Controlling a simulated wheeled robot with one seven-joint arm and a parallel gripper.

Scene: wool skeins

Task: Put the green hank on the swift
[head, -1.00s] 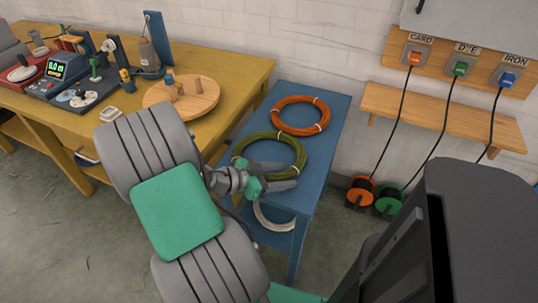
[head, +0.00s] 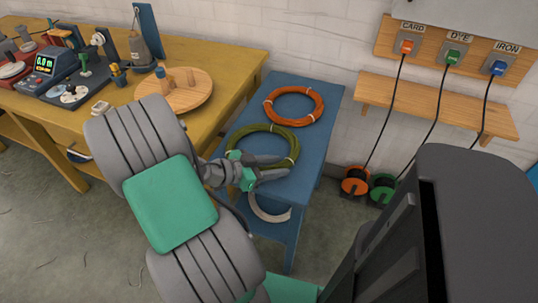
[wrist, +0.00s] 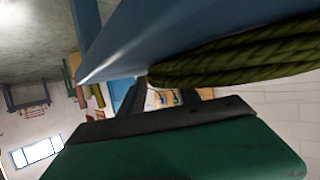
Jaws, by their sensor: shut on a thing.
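The green hank (head: 275,128) is an olive ring with pale ties, lying on the blue side table. It shows large at the upper right of the wrist view (wrist: 240,60). My gripper (head: 276,167) is at the hank's near edge, its fingers pointing right in the head view. It is shut on the hank's near strands; the exact contact is partly hidden by the fingers. The swift appears to be the round wooden disc with upright pegs (head: 172,96) on the yellow bench, left of the blue table. It carries no hank.
The blue table (head: 318,135) also holds an orange hank (head: 294,90) behind the green one. A pale ring (head: 268,211) is on its lower shelf. The yellow bench (head: 225,75) carries several tools left of the disc. Cables and reels (head: 355,183) are at right.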

